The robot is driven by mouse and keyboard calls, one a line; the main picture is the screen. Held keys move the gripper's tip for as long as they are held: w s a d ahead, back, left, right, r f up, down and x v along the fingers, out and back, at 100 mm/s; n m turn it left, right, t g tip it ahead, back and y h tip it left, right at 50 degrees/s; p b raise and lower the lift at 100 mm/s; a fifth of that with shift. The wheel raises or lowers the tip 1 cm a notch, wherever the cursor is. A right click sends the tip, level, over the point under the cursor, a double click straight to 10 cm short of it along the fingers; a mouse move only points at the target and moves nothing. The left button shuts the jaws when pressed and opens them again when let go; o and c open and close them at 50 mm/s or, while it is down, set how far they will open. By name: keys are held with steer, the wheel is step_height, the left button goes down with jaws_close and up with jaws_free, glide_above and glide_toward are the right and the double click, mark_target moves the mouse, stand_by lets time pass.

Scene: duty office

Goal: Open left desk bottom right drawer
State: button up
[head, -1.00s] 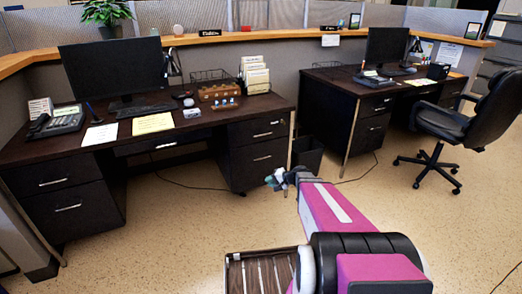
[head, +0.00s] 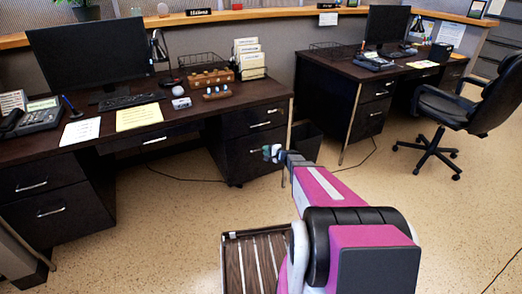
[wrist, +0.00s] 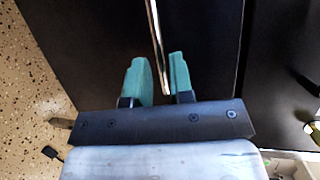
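The left desk (head: 180,108) has a dark top and black drawers. Its bottom right drawer (head: 245,160) is shut below the upper right drawer (head: 255,121). My gripper (head: 272,153) is at the right part of that drawer front. In the wrist view, my gripper (wrist: 160,72) has its two teal fingers apart. The drawer's silver handle (wrist: 156,40) runs up the picture and its near end lies in the gap between the fingers. I see no clear contact, and the depth between handle and fingers is hard to judge.
A dark bin (head: 306,142) stands between the left desk and the right desk (head: 350,105). An office chair (head: 470,105) is at the right. Speckled floor (head: 180,230) is open in front of the left desk. A cable lies on the floor.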

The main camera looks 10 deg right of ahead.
steer(key=shift+x, duration=2)
jaws_close()
steer(key=shift+s, duration=0.1)
